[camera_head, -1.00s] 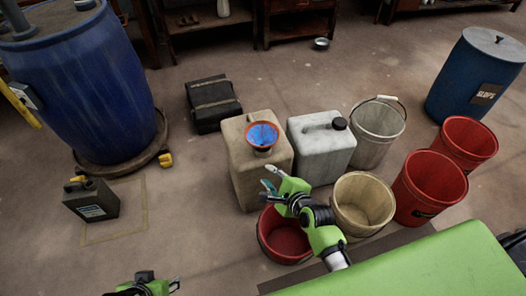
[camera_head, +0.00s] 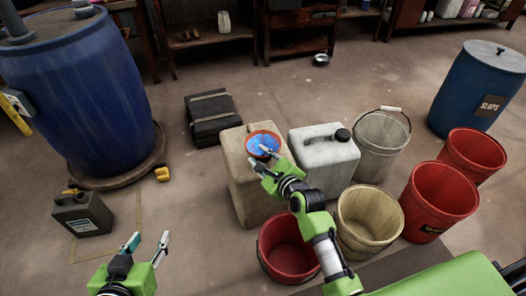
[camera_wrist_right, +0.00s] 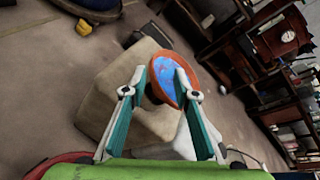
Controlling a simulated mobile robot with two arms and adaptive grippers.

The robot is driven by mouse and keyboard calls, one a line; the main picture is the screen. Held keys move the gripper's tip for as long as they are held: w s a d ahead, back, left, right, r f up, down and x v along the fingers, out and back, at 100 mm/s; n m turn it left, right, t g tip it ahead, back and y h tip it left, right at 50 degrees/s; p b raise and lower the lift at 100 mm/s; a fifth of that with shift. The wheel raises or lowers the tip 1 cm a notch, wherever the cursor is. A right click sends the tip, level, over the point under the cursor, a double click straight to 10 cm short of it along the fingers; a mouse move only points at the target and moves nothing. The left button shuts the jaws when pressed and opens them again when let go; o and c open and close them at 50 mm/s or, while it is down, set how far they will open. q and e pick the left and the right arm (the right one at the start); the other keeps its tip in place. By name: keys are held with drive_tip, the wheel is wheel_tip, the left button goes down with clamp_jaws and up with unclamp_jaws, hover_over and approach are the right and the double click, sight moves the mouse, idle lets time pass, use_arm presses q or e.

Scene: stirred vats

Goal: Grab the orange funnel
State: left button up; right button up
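The orange funnel (camera_head: 264,142) has an orange rim and a blue inside. It sits on top of the beige canister (camera_head: 246,190). My right gripper (camera_head: 258,157) is at the funnel's near side in the head view. In the right wrist view my right gripper (camera_wrist_right: 160,78) is open, its fingers spread, with the funnel (camera_wrist_right: 176,50) just ahead of and partly between the fingertips. I cannot tell whether they touch it. My left gripper (camera_head: 149,246) is open and empty at the lower left, well away from the funnel.
A white canister (camera_head: 324,160) stands right of the beige one. Red buckets (camera_head: 288,250), a cream bucket (camera_head: 368,218) and a grey pail (camera_head: 382,145) stand close by. A black case (camera_head: 211,117) lies behind. A blue barrel (camera_head: 80,90) and small jerrycan (camera_head: 82,214) are at left.

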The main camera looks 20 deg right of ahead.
sight(252, 151)
drive_tip(key=shift+b+x, duration=0.3)
drive_tip(key=shift+x, duration=0.7)
drive_tip(key=shift+w+f+b, duration=0.75)
drive_tip(key=shift+w+f, duration=0.05)
drive_tip(key=shift+w, duration=0.05)
drive_tip(key=b+x, duration=0.1)
drive_tip(key=x, duration=0.1)
drive_tip(key=shift+w+f, duration=0.2)
drive_tip(key=shift+w, duration=0.05)
drive_tip(key=shift+w+a, duration=0.1)
drive_tip(key=shift+w, duration=0.05)
use_arm(q)
drive_tip(key=w+d+r+t+h, duration=0.1)
drive_tip(key=r+t, duration=0.3)
drive_tip(key=r, duration=0.4)
drive_tip(key=w+d+r+t+h, duration=0.2)
drive_tip(key=r+t, duration=0.3)
drive_tip(key=r, duration=0.4)
drive_tip(key=shift+w+d+r, duration=0.25)
drive_tip(key=shift+w, duration=0.4)
use_arm(e)
clamp_jaws()
